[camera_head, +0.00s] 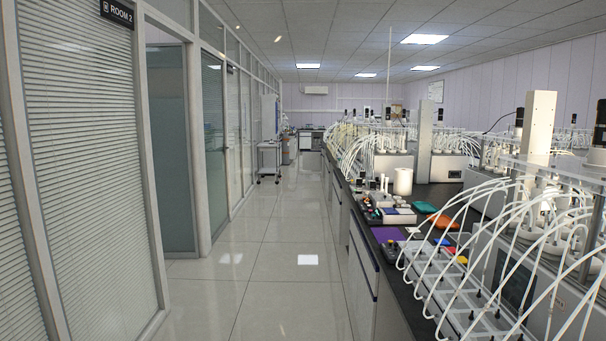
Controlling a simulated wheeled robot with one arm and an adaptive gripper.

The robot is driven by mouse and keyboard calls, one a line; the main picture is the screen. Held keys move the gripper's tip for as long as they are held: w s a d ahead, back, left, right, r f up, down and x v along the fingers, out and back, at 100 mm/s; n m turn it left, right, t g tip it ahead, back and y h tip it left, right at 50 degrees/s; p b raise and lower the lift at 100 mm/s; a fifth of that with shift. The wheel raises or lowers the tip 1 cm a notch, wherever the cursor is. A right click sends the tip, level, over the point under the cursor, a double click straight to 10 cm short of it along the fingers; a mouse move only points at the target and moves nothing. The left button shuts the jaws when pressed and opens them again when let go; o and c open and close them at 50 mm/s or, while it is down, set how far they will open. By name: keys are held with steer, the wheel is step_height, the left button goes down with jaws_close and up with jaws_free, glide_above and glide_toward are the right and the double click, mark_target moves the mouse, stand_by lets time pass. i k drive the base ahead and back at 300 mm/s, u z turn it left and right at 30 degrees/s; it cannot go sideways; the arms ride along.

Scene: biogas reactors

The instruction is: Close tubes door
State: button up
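No tubes door can be made out for certain in the head view. More reactor units with tubes (368,140) stand farther along the bench. On the left, a glass room door (215,140) stands in the partition wall, near a sign reading ROOM 2 (117,12). My gripper is not in view.
A tiled aisle (275,240) runs clear between the glass partition (85,150) and the bench cabinets (362,270). A white cart (269,158) stands at its far left. Small coloured items, a purple mat (388,234) and a white cylinder (403,181) sit on the bench.

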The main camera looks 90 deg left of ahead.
mark_target(312, 159)
steer(key=u, duration=0.05)
steer(key=i, duration=7.55)
steer(key=u, duration=2.9)
steer(key=i, duration=1.55)
steer(key=z, duration=0.05)
